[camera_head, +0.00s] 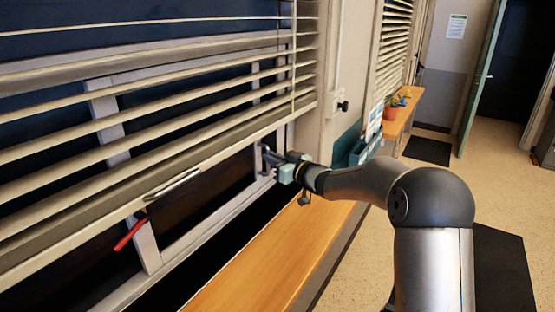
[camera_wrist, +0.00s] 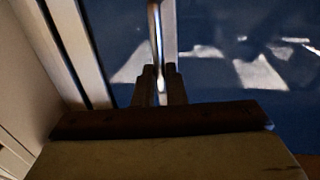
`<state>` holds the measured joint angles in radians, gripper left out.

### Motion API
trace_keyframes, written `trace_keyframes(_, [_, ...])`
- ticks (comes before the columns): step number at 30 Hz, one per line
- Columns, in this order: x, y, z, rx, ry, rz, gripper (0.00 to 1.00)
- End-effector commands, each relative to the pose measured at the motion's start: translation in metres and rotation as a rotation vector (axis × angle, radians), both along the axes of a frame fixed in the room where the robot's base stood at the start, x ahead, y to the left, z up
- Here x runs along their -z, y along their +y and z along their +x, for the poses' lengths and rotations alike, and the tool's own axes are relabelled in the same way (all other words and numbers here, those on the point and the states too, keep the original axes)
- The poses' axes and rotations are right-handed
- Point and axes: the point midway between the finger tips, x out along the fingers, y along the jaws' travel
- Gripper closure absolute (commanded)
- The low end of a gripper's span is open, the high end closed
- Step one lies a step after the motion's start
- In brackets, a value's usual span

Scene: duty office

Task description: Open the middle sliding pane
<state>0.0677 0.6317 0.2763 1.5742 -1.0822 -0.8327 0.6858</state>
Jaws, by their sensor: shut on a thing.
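The window (camera_head: 200,175) fills the left of the head view, with a light frame and dark glass behind slatted blinds. My gripper (camera_head: 270,158) reaches below the blind at the right end of the window. In the wrist view my gripper (camera_wrist: 161,88) is shut on a narrow upright handle (camera_wrist: 154,35), with a finger on each side of it. Dark blue glass with pale reflections lies behind. A red handle (camera_head: 130,233) sits near a frame upright further left. The blinds hide much of the panes, so I cannot tell which is the middle one.
The blind's bottom rail (camera_head: 170,183) hangs close above my gripper. A wooden sill (camera_head: 270,262) runs below the window. A teal holder (camera_head: 358,148) and a potted plant (camera_head: 391,108) stand beyond my wrist. Open floor (camera_head: 500,190) lies to the right.

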Motion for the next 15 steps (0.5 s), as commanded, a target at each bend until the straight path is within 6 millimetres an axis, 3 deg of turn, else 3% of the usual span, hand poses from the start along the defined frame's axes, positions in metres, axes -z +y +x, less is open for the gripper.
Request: trace_keyframes(15, [0.008, 0.078, -0.144, -0.008, -0.002, -0.004, 1.0])
